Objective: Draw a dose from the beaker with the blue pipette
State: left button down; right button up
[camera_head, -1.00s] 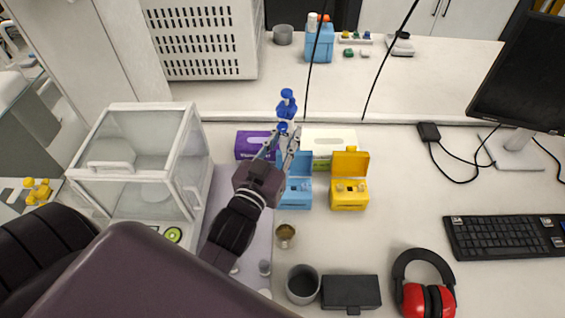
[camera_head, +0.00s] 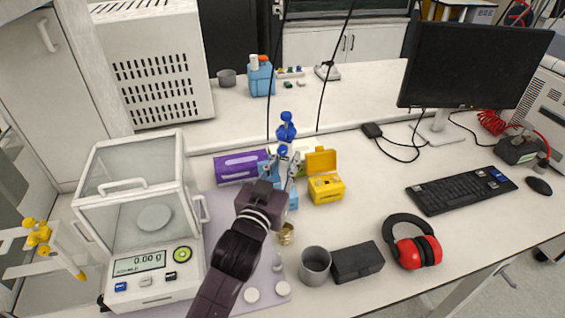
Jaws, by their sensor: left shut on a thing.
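The blue pipette (camera_head: 286,130) stands upright, its blue top above the fingertips of my left gripper (camera_head: 282,163). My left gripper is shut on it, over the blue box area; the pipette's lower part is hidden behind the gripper. A small glass beaker with brownish content (camera_head: 286,236) stands on the bench, nearer than the gripper and just right of my left arm, partly covered by it. The gripper and pipette are apart from the beaker. My right gripper is not in view.
A balance with a glass case (camera_head: 140,190) stands left. A grey cup (camera_head: 315,264), black case (camera_head: 356,262) and red earmuffs (camera_head: 418,252) stand nearer, right.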

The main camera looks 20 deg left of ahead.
pick_arm(q)
notch_tip(320, 180, down, 9)
jog(key=b, duration=0.6)
jog(key=shift+s+r, duration=0.1)
jog(key=shift+f+b, duration=0.35)
jog(key=shift+f, duration=0.15)
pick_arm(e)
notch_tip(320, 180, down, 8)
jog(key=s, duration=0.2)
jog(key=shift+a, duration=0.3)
